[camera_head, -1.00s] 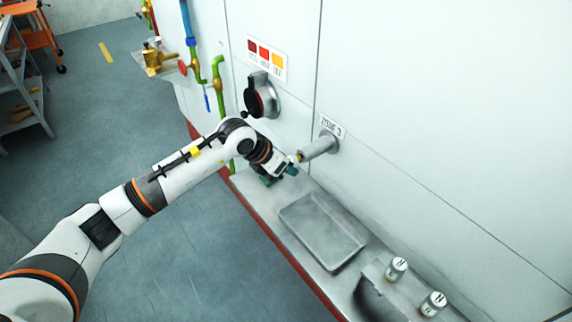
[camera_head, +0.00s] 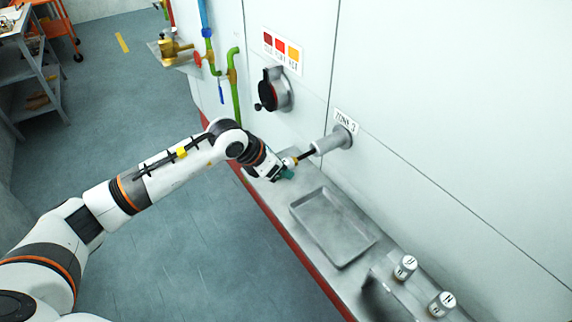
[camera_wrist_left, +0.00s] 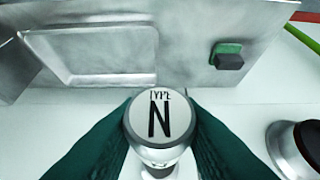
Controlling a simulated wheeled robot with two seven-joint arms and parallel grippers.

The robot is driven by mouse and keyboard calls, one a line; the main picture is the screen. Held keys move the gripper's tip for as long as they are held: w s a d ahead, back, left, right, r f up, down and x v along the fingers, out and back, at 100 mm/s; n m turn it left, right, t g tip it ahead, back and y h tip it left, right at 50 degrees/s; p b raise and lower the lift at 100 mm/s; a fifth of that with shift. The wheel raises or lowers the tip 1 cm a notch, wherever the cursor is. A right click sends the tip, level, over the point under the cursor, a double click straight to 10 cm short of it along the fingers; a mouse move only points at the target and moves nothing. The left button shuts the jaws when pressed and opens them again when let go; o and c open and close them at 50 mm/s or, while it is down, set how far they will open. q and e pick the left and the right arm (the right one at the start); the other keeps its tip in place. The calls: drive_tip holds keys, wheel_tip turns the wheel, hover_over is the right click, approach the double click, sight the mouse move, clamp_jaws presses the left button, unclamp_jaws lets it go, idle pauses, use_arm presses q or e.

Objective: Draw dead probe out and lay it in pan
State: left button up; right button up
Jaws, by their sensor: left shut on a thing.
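The dead probe (camera_head: 306,155) is partly out of the grey metal port (camera_head: 334,141) under the "ZONE 3" label. A dark length of its shaft shows between the port's mouth and its head. My left gripper (camera_head: 285,171) is shut on the probe's head. In the left wrist view the round white cap marked "TYPE N" (camera_wrist_left: 159,118) sits between the two green fingers. The grey pan (camera_head: 325,225) lies empty on the ledge, below and right of the gripper in the head view. My right gripper is not in view.
Two capped probes marked "N" (camera_head: 404,267) (camera_head: 441,304) stand in a holder at the ledge's right end. A round black-and-grey wall fitting (camera_head: 274,90) and green pipes (camera_head: 235,85) are left of the port. The ledge (camera_head: 279,205) has a red front edge.

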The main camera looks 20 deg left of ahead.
use_arm(q)
drive_tip(key=s+a+b, duration=0.1)
drive_tip(key=s+a, duration=0.3)
drive_tip(key=s, duration=0.1)
drive_tip(key=shift+s+a+f+b, duration=0.15)
drive_tip(key=shift+s+a+b, duration=0.15)
drive_tip(key=shift+s+b, duration=0.1)
idle(0.7)
